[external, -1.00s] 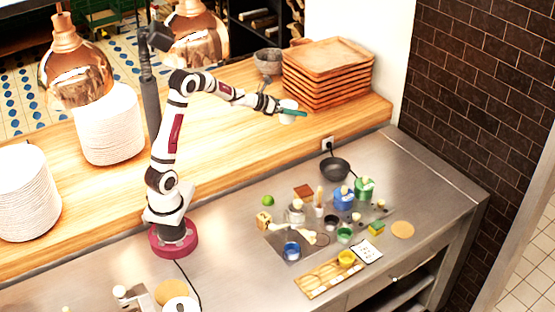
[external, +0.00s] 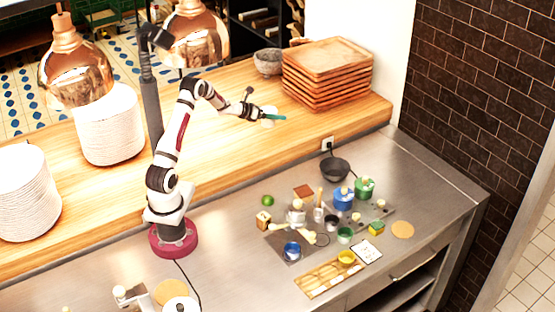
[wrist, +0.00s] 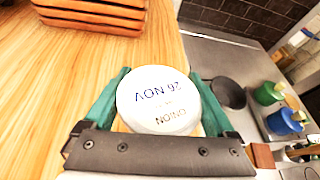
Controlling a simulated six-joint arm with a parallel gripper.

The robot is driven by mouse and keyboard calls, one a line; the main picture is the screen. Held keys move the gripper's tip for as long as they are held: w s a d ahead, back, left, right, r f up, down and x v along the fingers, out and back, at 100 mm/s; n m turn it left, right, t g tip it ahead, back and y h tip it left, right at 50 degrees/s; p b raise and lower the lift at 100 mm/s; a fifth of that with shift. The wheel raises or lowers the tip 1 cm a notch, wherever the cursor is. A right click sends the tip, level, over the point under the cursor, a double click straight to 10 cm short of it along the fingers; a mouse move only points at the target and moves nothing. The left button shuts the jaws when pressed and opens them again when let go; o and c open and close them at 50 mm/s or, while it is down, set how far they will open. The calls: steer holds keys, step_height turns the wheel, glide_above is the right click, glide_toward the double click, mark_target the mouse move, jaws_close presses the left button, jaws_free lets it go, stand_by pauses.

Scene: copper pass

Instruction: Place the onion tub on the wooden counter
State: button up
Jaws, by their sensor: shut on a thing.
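The onion tub (wrist: 158,100) has a round white lid marked "ONION" and "26 NOV" in the wrist view. My gripper (wrist: 160,108) is shut on it, with a green finger on each side. In the external view the tub (external: 268,122) shows small and white, partly hidden by the green fingers of my gripper (external: 273,118). The wooden counter (external: 225,140) is the long raised ledge behind the steel worktop. The tub is over this counter, near its front part. I cannot tell whether its base touches the wood.
A stack of wooden trays (external: 325,75) and a grey bowl (external: 268,62) stand at the back right of the counter. White plate stacks (external: 108,125) stand at left under copper lamps (external: 75,72). A dark pan (external: 335,169) and several small tubs are on the steel worktop (external: 225,240).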

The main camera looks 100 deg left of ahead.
steer(key=shift+s+a+f, duration=0.4)
steer(key=shift+a, duration=0.15)
steer(key=shift+s+a+f, duration=0.1)
steer(key=shift+a+f, duration=0.05)
steer(key=shift+f, duration=1.95)
steer(key=shift+f, duration=0.1)
steer(key=o, duration=1.2)
